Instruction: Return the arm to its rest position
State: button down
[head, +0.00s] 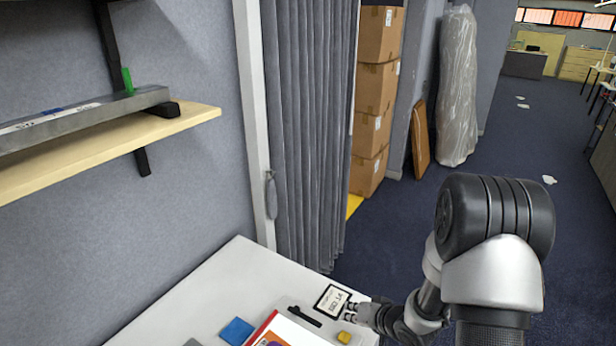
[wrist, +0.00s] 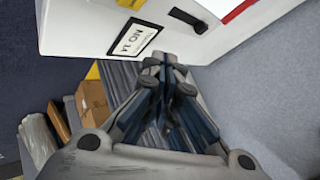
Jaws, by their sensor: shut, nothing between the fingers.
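My arm reaches in from the lower right of the head view, bent at a large black and silver joint. My gripper (head: 352,312) is at the right end of the white table, close by a black-framed card with printed text (head: 333,300). In the wrist view my gripper (wrist: 168,72) has its fingers together with nothing between them. There the fingertips appear just at the table's edge, below the framed card (wrist: 134,40). I cannot tell its exact height above the table.
On the white table (head: 215,290) lie a black pen-like object (head: 304,316), a yellow block (head: 344,338), a blue square (head: 237,331) and a red-edged book (head: 275,330). A wooden shelf (head: 190,120) juts out at upper left. Stacked boxes (head: 375,90) stand behind; dark floor at right is open.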

jog(key=s+d+r+n+h+b, duration=0.1)
jog(key=s+d+r+h+b, duration=0.15)
jog(key=r, duration=0.55)
jog(key=s+d+r+h+b, duration=0.2)
jog(key=s+d+r+h, duration=0.2)
jog(key=r, duration=0.4)
jog(key=s+a+r+n+g+y+b, duration=0.1)
jog(key=s+a+b, duration=0.1)
jog(key=s, duration=0.8)
jog(key=s+a+r+n+g+y+b, duration=0.1)
jog(key=s+a, duration=0.4)
jog(key=s, duration=0.6)
jog(key=shift+s+a+r+g+b, duration=0.3)
jog(key=shift+r+g+b, duration=0.3)
jog(key=shift+r, duration=0.15)
jog(key=shift+w, duration=0.1)
